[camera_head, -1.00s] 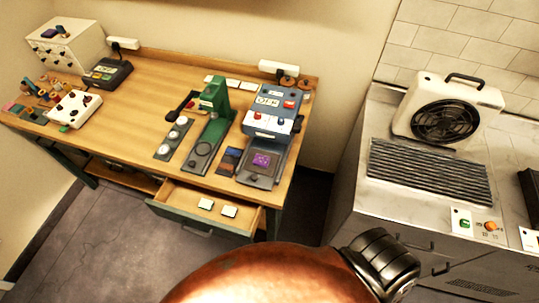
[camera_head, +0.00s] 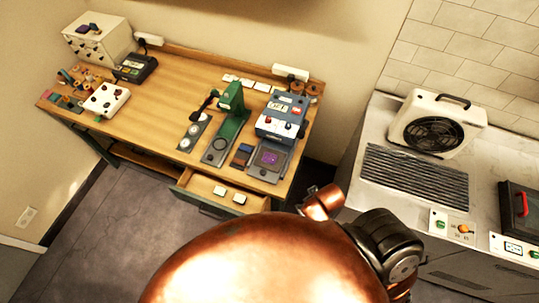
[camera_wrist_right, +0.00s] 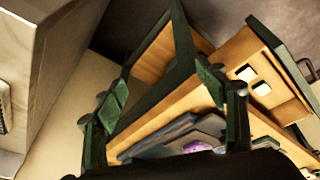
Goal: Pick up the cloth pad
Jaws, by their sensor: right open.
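Two small white pads (camera_head: 220,191) lie in the open drawer (camera_head: 188,203) at the front of the wooden table. They also show in the right wrist view (camera_wrist_right: 246,74). A purple patch (camera_head: 270,158) lies on the dark plate of the blue-grey machine. I cannot tell for certain which of these is the cloth pad. My right gripper (camera_wrist_right: 167,84) is open and empty, with its green fingers apart in front of the table's corner and the machine plate (camera_wrist_right: 165,143). It cannot be made out in the head view. My left gripper is not in view.
A green press (camera_head: 229,120), a blue-grey machine (camera_head: 281,117), a white control box (camera_head: 108,100) and small parts stand on the table (camera_head: 165,93). A counter with a white fan unit (camera_head: 437,125) stands to the right. A dark floor gap separates them.

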